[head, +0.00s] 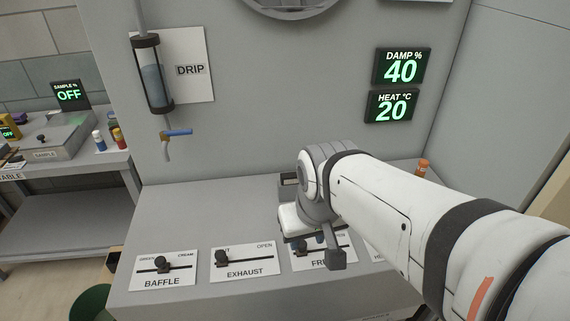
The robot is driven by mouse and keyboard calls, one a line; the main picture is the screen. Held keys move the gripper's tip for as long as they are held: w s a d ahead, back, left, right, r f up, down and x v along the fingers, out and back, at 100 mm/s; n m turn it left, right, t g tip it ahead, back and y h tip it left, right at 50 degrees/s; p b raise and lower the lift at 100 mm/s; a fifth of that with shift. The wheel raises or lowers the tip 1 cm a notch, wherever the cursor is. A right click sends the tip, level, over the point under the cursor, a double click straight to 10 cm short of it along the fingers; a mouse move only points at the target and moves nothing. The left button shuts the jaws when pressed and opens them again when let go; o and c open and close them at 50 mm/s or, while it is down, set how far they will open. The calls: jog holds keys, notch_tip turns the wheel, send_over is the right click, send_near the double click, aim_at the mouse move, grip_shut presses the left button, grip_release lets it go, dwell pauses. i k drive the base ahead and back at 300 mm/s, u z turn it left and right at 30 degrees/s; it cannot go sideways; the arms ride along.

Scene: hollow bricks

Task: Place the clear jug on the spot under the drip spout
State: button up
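The drip spout (167,150), with a blue-handled tap, hangs on the wall at left below a clear cylinder of liquid (152,78) beside the DRIP sign (190,69). The grey bench top (185,208) below the spout looks bare, and I see no marked spot there. I cannot make out a clear jug in this view. My gripper (322,248) is over the front middle of the bench, above the third slider panel, right of the spout. My wrist and arm cover much of it, so its opening and any held thing cannot be made out.
Slider panels for BAFFLE (164,268) and EXHAUST (245,259) line the bench front. A small grey box (289,187) stands behind my wrist, and an orange-capped item (421,168) is at back right. A side table with a SAMPLE device (55,139) stands at left.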

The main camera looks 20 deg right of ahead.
aim_at(179, 211)
jog(key=u, duration=2.65)
jog(key=k, duration=1.4)
jog(key=z, duration=0.6)
